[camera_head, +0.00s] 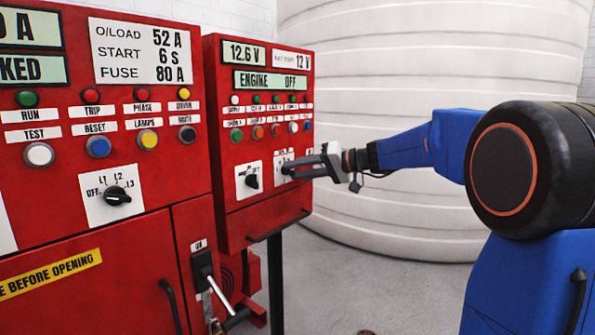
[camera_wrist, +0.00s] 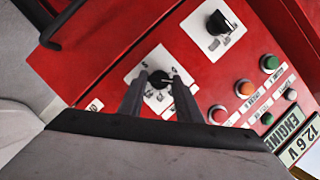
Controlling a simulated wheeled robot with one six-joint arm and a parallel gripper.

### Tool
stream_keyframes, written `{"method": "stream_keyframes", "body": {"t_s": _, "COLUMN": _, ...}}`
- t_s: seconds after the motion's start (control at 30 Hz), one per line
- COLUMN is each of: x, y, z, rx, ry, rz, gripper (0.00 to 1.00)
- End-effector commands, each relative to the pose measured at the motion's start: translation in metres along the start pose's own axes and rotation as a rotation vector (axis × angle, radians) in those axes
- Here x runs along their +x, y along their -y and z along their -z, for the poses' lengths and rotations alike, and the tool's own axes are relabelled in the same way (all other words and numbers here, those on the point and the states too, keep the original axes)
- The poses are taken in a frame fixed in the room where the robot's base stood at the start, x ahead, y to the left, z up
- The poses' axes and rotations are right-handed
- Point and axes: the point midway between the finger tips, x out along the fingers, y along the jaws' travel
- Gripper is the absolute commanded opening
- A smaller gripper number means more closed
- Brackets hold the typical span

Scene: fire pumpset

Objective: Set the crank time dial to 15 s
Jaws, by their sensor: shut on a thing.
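The crank time dial (camera_wrist: 158,79) is a black knob on a white plate, low on the red engine panel. In the wrist view my gripper (camera_wrist: 160,85) has its two dark fingers on either side of the knob, shut on it. The plate's markings are too small to read, so I cannot tell the dial's setting. In the head view my gripper (camera_head: 290,172) reaches the panel from the right, and its fingers cover most of the dial and its plate (camera_head: 278,158).
A second black knob (camera_head: 252,181) sits just left of the dial; it also shows in the wrist view (camera_wrist: 217,22). Coloured buttons (camera_head: 275,130) run above. The display reads "ENGINE OFF" (camera_head: 270,81). A larger red cabinet (camera_head: 100,240) stands left, a white tank (camera_head: 400,90) behind.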

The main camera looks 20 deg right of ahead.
Motion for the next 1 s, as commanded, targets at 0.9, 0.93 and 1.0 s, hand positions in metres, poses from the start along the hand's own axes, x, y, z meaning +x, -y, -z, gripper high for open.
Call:
{"method": "stream_keyframes", "body": {"t_s": 0.9, "x": 0.0006, "y": -0.0070, "z": -0.0018, "rx": 0.550, "ry": -0.001, "rz": 0.226, "gripper": 0.09}}
{"method": "stream_keyframes", "body": {"t_s": 0.93, "x": 0.0006, "y": -0.0071, "z": -0.0019, "rx": 0.561, "ry": -0.001, "rz": 0.230, "gripper": 0.09}}
{"method": "stream_keyframes", "body": {"t_s": 1.0, "x": 0.0006, "y": -0.0073, "z": -0.0020, "rx": 0.584, "ry": 0.000, "rz": 0.239, "gripper": 0.09}}
